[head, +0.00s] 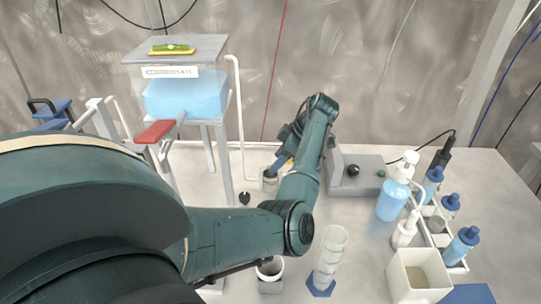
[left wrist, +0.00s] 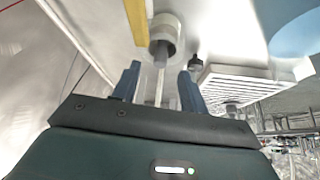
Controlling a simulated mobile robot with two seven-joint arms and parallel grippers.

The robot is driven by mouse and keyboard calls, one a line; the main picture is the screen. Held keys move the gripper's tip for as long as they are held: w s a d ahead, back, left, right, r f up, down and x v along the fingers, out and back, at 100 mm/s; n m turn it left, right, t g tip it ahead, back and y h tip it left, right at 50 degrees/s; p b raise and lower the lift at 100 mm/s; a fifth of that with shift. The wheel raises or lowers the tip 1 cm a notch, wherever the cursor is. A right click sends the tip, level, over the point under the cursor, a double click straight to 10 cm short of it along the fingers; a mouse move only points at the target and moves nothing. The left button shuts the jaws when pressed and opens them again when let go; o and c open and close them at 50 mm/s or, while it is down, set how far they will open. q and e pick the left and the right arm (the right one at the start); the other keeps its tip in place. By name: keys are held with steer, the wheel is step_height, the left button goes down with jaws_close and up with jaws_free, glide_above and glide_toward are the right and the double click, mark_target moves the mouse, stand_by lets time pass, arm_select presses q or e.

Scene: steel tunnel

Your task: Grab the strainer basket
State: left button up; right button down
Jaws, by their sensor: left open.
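A small pale grey cup (head: 269,183) stands on the bench near the white pipe; it also shows in the left wrist view (left wrist: 172,30). A thin grey stem (left wrist: 159,60) rises out of it towards my left gripper; this looks like the strainer basket's handle, but the basket itself is hidden in the cup. My left gripper (left wrist: 158,78) is open, its blue fingers on either side of the stem. Contact with the stem cannot be told. In the head view my left gripper (head: 278,166) points down just above the cup. My right gripper is not in view.
A stand (head: 200,49) with a blue tank (head: 186,98) and red-handled valve (head: 154,132) is left of the cup. A grey box (head: 355,178) is to its right. A clear cylinder (head: 331,250), pump bottle (head: 392,200), bottle rack and white container (head: 418,283) stand in front and right.

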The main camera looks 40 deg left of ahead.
mark_target(270, 176)
arm_select(q)
steer(key=b+x, duration=0.1)
steer(key=x, duration=0.2)
steer(key=shift+s+a+f+b, duration=0.1)
steer(key=shift+a+f+b, duration=0.1)
steer(key=shift+f+b, duration=0.2)
steer(key=shift+r, duration=0.2)
jaws_close()
